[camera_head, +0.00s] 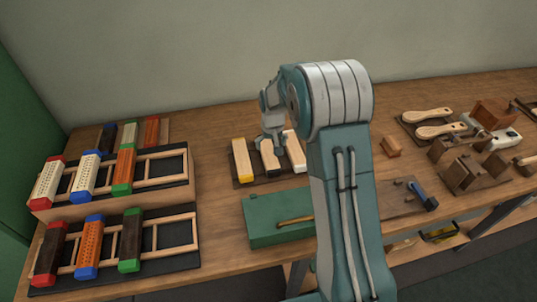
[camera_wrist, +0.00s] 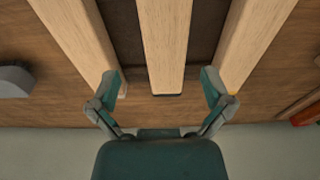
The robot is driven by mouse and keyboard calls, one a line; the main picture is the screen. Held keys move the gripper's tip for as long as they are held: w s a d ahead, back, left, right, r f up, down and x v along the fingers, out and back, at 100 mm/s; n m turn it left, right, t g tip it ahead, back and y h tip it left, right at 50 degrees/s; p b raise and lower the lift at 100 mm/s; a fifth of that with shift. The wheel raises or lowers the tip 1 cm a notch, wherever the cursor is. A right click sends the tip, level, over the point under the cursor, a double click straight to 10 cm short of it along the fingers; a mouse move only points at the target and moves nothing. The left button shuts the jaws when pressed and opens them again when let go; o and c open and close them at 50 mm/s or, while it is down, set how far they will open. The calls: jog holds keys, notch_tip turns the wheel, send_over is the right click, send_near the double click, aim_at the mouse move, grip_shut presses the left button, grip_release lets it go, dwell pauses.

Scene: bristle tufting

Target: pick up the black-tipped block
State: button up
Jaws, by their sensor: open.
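The black-tipped block (camera_wrist: 165,45) is a long pale wooden bar, the middle one of three. Its black end shows at the bottom in the wrist view. In the head view the black-tipped block (camera_head: 270,164) lies on a dark mat, partly hidden by my gripper (camera_head: 271,141). My gripper (camera_wrist: 161,86) is open and empty in the wrist view. Its two fingers are on either side of the block's black end, with space between each finger and the block. I cannot tell the exact height of the fingertips above the mat.
A green box (camera_head: 265,217) stands in front. Racks with coloured-end brushes (camera_head: 110,180) are at left. Brushes and wooden tools (camera_head: 465,140) are at right.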

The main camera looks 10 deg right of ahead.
aim_at(268, 152)
jog(key=f, duration=0.1)
jog(key=w+f, duration=0.1)
jog(key=f, duration=0.3)
jog(key=shift+w+a, duration=0.15)
jog(key=shift+a, duration=0.25)
jog(key=c, duration=1.3)
